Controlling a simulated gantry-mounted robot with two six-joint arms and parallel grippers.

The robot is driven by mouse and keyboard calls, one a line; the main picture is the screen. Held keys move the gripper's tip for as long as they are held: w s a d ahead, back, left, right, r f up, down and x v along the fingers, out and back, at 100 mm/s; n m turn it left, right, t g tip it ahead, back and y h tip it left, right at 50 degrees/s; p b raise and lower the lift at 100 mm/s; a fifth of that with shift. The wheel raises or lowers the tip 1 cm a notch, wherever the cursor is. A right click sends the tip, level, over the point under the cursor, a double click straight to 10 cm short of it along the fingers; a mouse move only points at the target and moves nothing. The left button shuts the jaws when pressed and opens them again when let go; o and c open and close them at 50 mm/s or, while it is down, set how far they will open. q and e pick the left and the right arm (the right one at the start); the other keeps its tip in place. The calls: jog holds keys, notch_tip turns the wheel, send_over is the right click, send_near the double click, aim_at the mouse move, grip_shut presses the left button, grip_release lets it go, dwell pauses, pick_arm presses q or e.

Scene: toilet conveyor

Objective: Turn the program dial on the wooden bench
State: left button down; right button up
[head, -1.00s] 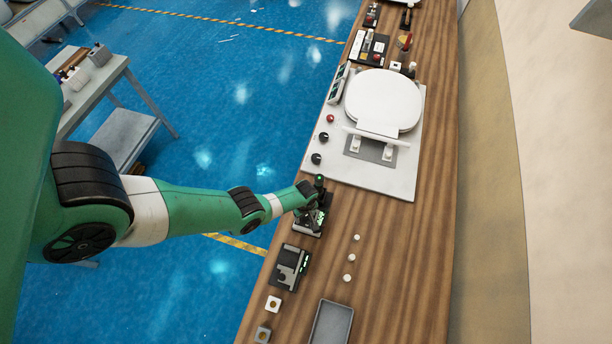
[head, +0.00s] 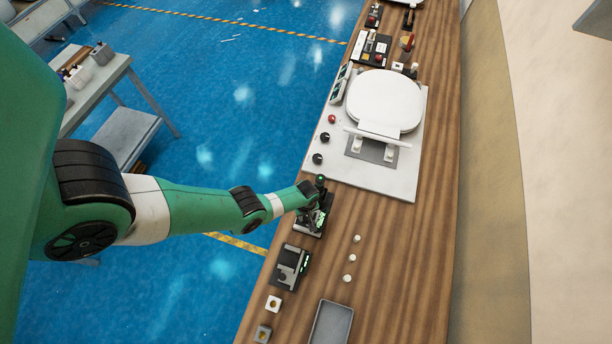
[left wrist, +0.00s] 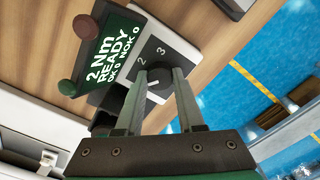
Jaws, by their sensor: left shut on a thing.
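My left gripper (left wrist: 160,80) is shut on the dial, one finger on each side. A green display (left wrist: 112,52) next to it reads "2 Nm READY", with OK 0 and NOK 0. In the head view the left gripper (head: 310,214) is over this small unit on the wooden bench (head: 400,260), and the arm largely hides the dial. My right gripper is not in view.
A white panel (head: 400,180) with a toilet seat (head: 383,100) lies beyond the unit. Nearer are a black device (head: 289,267), a grey tray (head: 331,324) and several small white knobs. Bare bench lies to the right.

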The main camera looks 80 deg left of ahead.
pick_arm(q)
jog(key=m, duration=1.6)
jog(key=shift+m, duration=0.4)
jog(key=m, duration=0.5)
jog(key=shift+m, duration=0.4)
jog(key=c, duration=0.5)
grip_release()
